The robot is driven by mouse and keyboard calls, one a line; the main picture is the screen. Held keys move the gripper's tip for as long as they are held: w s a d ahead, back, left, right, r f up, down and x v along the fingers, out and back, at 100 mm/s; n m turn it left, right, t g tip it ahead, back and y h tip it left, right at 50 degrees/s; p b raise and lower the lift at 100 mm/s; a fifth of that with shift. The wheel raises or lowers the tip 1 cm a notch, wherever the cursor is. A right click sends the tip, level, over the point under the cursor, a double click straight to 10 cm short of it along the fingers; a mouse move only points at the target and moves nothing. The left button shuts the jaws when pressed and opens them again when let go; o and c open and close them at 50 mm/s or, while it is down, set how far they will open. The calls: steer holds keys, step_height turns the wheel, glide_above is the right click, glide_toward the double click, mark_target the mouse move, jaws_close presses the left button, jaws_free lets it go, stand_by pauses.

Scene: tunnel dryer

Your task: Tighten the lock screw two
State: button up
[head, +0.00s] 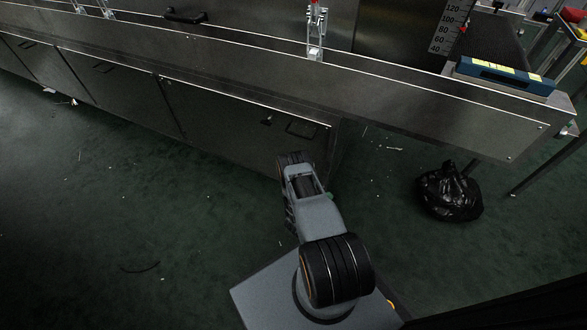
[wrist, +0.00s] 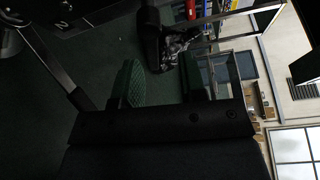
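In the wrist view a dark part marked with the number 2 (wrist: 63,24) shows at the top left corner. A rounded metal piece (wrist: 10,38) is cut off at the left edge beside it; I cannot tell whether it is lock screw two. My gripper (wrist: 163,88) is at the bottom of the wrist view, with two fingers apart and nothing between them. The numbered part is off to the left of the fingers, not touching them. In the head view my arm reaches toward the machine's lower panels, and my fingers are hidden there. No lock screw is clearly identifiable in the head view.
The long metal dryer (head: 235,120) runs across the head view, with a scale (head: 450,25) and clamp-like fittings (head: 316,30) on top. A blue level-like box (head: 505,76) lies at its right end. A black bag (head: 449,192) sits on the floor. The green floor at left is mostly clear.

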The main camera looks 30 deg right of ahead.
steer(key=s+a+p, duration=0.2)
steer(key=a, duration=0.8)
steer(key=w+a+r+m+g+y, duration=0.1)
steer(key=r+m+g, duration=0.3)
steer(key=r+m, duration=0.5)
steer(key=w+a+r+m+g+y+p, duration=0.1)
steer(key=w+r+m+g+y, duration=0.3)
steer(key=r+m, duration=0.6)
steer(key=shift+w+a+r+y, duration=0.35)
steer(key=shift+a+r, duration=0.3)
steer(key=shift+r, duration=3)
